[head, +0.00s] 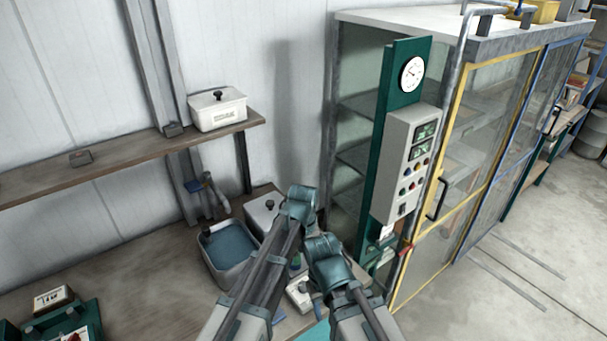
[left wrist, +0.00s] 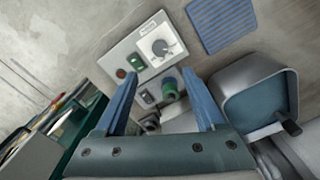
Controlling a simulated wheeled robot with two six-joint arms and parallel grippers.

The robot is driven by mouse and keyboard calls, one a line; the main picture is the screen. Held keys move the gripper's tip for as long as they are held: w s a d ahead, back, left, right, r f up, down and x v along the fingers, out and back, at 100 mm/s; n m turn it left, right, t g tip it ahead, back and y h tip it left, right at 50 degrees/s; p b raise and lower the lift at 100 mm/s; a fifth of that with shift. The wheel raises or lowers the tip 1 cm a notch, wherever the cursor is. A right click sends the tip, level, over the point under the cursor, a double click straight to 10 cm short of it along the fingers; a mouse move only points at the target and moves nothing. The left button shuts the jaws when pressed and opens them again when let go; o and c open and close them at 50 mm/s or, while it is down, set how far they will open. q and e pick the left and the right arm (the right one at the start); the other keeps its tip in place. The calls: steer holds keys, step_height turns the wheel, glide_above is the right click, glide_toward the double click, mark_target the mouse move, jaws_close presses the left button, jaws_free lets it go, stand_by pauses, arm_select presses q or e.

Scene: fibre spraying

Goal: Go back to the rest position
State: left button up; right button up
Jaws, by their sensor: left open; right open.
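My left gripper shows in the left wrist view (left wrist: 160,82), open and empty. Its two blue fingers stand apart, above a small control box (left wrist: 150,47) with a dial and buttons. In the head view my left wrist is over the workbench, and its fingers are hidden behind the arm. My right gripper (head: 317,292) is lower and just to the right of it in the head view. It is largely hidden by its own wrist. I see nothing held in it.
A white lidded box (head: 217,109) is on the shelf. A control panel (head: 405,165) and glazed cabinet stand at the right.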

arm_select(q)
steer(key=s+a+m, duration=0.1)
steer(key=s+a, duration=0.5)
steer(key=a, duration=0.3)
steer(key=s+a, duration=0.6)
steer(key=a, duration=0.2)
steer(key=s+d+f+m+y+b, duration=0.1)
steer(key=s+d+f+m+b, duration=0.3)
steer(key=d+f+b, duration=0.4)
steer(key=d, duration=0.3)
steer(key=shift+s, duration=0.4)
arm_select(e)
step_height(320, 180, down, 8)
steer(key=shift+f, duration=0.15)
arm_select(q)
steer(key=shift+s+f, duration=0.1)
